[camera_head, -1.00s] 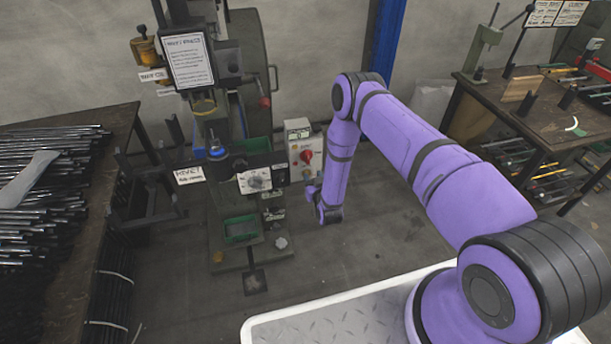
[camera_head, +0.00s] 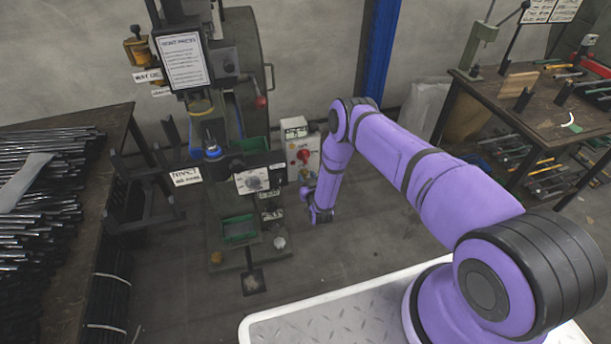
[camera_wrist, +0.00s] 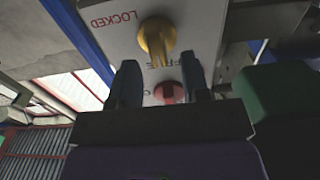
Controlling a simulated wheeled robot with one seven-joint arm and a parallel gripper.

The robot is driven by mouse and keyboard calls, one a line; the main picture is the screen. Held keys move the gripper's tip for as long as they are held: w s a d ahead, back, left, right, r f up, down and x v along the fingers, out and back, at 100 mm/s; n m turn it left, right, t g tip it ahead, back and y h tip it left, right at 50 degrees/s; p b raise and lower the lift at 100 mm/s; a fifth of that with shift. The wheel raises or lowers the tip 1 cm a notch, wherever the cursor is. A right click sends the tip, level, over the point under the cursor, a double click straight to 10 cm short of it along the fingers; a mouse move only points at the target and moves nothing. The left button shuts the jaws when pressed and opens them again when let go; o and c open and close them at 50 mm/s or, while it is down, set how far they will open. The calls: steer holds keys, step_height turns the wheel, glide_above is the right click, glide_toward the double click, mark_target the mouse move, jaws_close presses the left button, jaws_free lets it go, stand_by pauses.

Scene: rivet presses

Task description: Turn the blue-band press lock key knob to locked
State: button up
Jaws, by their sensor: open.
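The wrist view shows a white panel (camera_wrist: 110,22) lettered LOCKED at its upper left. A yellow key knob (camera_wrist: 157,38) sits on it, its grip pointing down in the picture toward partly hidden lettering. A red knob (camera_wrist: 168,92) shows below, between the fingers. My gripper (camera_wrist: 160,72) is open, its two dark fingers pointing up at the panel, with the yellow knob just beyond the tips. In the head view the press (camera_head: 207,135) has a blue band (camera_head: 213,152).
A box with a red knob (camera_head: 303,155) stands right of the press. A rod-laden bench (camera_head: 115,125) is at left and a tool bench (camera_head: 490,95) at right. A green part (camera_wrist: 275,95) is close to my gripper's right in the wrist view.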

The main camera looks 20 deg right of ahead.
steer(key=shift+w, duration=0.95)
jaws_close()
